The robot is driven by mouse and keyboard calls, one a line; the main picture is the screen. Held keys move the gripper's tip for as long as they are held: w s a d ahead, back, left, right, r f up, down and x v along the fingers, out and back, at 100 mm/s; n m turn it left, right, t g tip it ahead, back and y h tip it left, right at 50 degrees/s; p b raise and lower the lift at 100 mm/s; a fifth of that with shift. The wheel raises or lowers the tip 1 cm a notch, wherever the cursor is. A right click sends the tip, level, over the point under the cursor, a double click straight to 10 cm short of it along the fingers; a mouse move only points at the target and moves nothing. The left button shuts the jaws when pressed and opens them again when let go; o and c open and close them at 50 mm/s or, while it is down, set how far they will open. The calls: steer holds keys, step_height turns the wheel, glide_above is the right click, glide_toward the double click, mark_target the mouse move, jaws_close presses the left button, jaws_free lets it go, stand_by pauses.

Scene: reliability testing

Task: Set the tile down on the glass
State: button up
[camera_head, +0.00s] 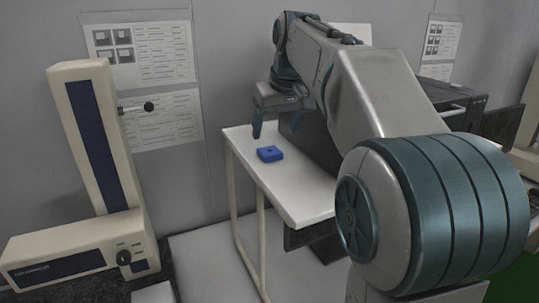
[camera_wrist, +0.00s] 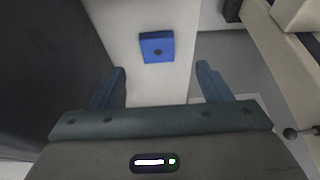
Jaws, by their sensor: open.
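My gripper (camera_head: 276,133) hangs above the table, just above and behind the tile in the head view. In the wrist view my gripper (camera_wrist: 161,80) has its two blue fingers wide apart, with nothing between them. The gripper is open and apart from the tile. I cannot make out a glass in either view.
The white table (camera_head: 300,194) is bare around the tile. A cream instrument (camera_head: 95,140) with a tall column and a knob stands at the left. Dark equipment (camera_head: 450,95) is at the back right. Printed sheets (camera_head: 140,50) hang on the grey wall.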

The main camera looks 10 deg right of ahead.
mark_target(270, 151)
steer(key=x, duration=0.7)
steer(key=shift+w+d+f+p, duration=0.1)
steer(key=shift+w+p, duration=0.05)
steer(key=shift+p, duration=0.25)
steer(key=c, duration=1.1)
steer(key=shift+c, duration=0.3)
